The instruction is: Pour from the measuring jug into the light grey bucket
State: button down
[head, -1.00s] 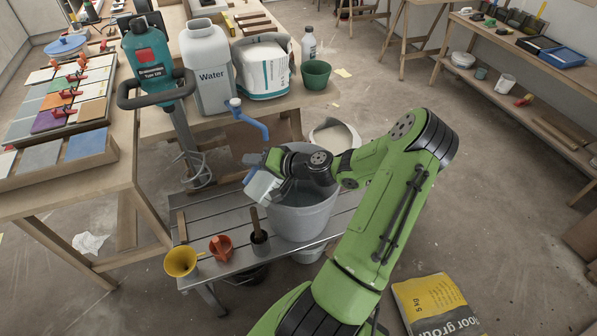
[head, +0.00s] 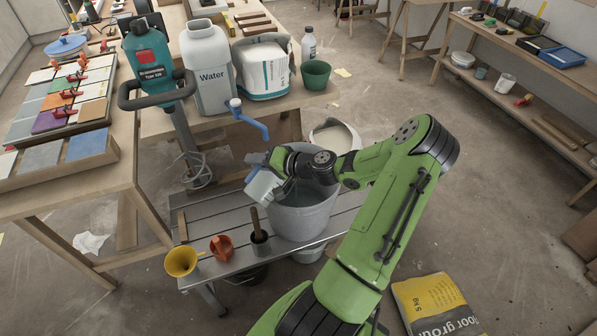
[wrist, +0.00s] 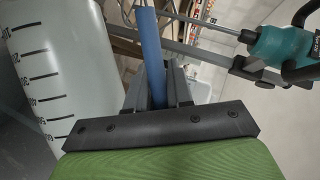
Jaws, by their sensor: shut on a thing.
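The measuring jug (head: 263,187) is a pale, translucent vessel with a blue handle, held at the left rim of the light grey bucket (head: 300,219). It looks tilted, its pale end to the left. In the wrist view the jug's wall (wrist: 58,70) with dark graduation marks fills the left side. My gripper (wrist: 160,88) is shut on the jug's blue handle (wrist: 150,45). In the head view my wrist hangs over the bucket and hides part of its opening. The jug's mouth and any stream cannot be made out.
The bucket stands on a slatted grey bench (head: 340,212) with a yellow funnel (head: 181,261), a red cup (head: 221,247) and a dark pot (head: 260,240). Behind are a water container (head: 208,75) with a blue tap and a teal mixer (head: 150,70). A grout bag (head: 437,305) lies on the floor.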

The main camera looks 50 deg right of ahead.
jog(key=shift+d+r+m+y+p, duration=0.15)
jog(key=shift+d+m+y+p, duration=0.15)
jog(key=shift+d+m+p, duration=0.3)
dwell(1.0)
